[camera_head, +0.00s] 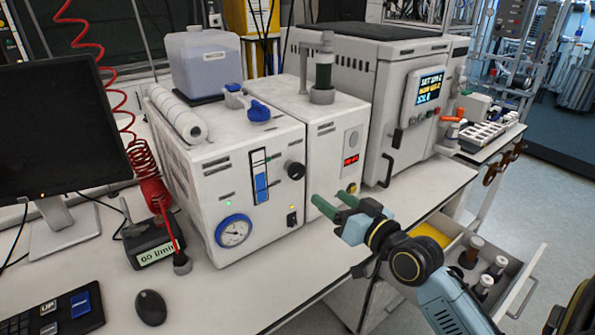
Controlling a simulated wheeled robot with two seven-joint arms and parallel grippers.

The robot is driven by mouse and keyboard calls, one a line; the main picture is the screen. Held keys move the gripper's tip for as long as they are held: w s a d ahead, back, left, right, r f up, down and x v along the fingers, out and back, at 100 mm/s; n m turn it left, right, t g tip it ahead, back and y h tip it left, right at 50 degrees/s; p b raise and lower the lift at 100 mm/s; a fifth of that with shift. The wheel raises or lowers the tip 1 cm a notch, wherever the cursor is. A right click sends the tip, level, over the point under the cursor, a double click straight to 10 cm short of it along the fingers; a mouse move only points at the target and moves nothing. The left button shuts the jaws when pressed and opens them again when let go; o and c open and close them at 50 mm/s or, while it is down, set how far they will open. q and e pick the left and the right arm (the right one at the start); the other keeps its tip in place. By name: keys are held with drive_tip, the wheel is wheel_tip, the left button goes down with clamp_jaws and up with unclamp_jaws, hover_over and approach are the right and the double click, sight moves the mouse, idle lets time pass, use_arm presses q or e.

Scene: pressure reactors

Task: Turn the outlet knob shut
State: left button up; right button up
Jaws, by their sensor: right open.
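A white bench unit with a dial gauge (234,231) and a blue level strip (261,182) stands on the bench. A round black knob (294,170) sits on its front face at the upper right. Two blue handles (259,111) are on its top. No label is readable, so I cannot tell for certain which one is the outlet knob. My right gripper (330,199) has its two green fingers apart and empty. It is in front of the neighbouring white unit, right of the black knob and lower in the picture, apart from the knob. My left gripper is not in view.
The neighbouring unit (336,140) has a red display and a small yellow fitting. A large white machine (399,75) with a screen stands to the right. An open drawer (508,275) holds bottles. A monitor (60,125) and mouse (151,307) are left. The front bench strip is clear.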

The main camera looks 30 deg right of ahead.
sight(299, 172)
drive_tip(key=w, duration=1.3)
drive_tip(key=shift+w+a+r, duration=0.2)
drive_tip(key=shift+a, duration=0.2)
drive_tip(key=shift+p, duration=0.3)
drive_tip(key=c, duration=1)
